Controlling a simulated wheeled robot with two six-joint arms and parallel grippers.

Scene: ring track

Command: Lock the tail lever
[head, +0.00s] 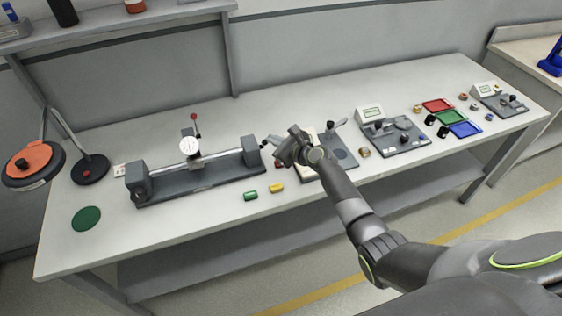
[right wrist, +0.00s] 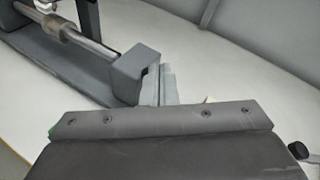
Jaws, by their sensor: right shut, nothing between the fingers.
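A long grey bench fixture (head: 205,184) with a dial gauge (head: 189,146) stands on the left half of the table. Its right end block (head: 250,151) also shows in the right wrist view (right wrist: 136,73). A small dark knob (head: 264,143) sits beside that block; I cannot tell whether it belongs to the tail lever. My right gripper (head: 280,158) is just right of the end block, shut and empty. In the right wrist view its fingertips (right wrist: 164,85) appear beside the block; contact cannot be told. No lever is clear in the wrist view. My left gripper is out of view.
A fixture with a black-knobbed lever (head: 330,126) stands behind my right arm, partly hidden. Green (head: 250,196) and yellow (head: 277,188) cylinders lie in front. A device (head: 394,133) and coloured trays (head: 451,117) stand further right. The front left table is mostly clear.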

